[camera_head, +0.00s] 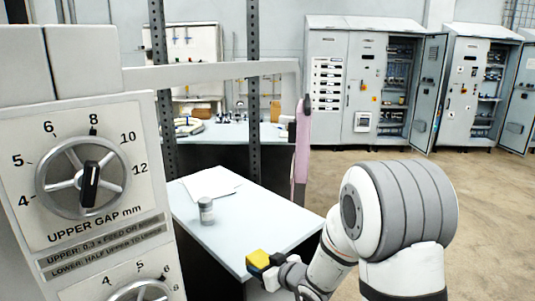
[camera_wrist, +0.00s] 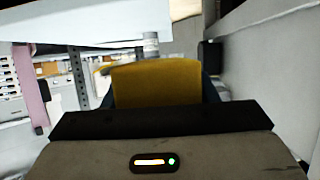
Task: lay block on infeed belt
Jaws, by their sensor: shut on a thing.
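A yellow block (camera_head: 257,258) is held in my gripper (camera_head: 266,268) at the lower middle of the head view, over or beside the near right edge of a pale table. In the wrist view the block (camera_wrist: 150,85) sits between the dark fingers of my gripper (camera_wrist: 154,92), which are shut on it. I cannot make out the infeed belt with certainty in either view. The sheeter's panel (camera_head: 92,170) with its upper gap dial (camera_head: 84,180) fills the left of the head view.
The pale table (camera_head: 240,225) holds a small grey jar (camera_head: 206,210) and white paper (camera_head: 215,184). A pink upright panel (camera_head: 303,150) stands at its far right corner. Open electrical cabinets (camera_head: 375,85) line the back. Floor at right is clear.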

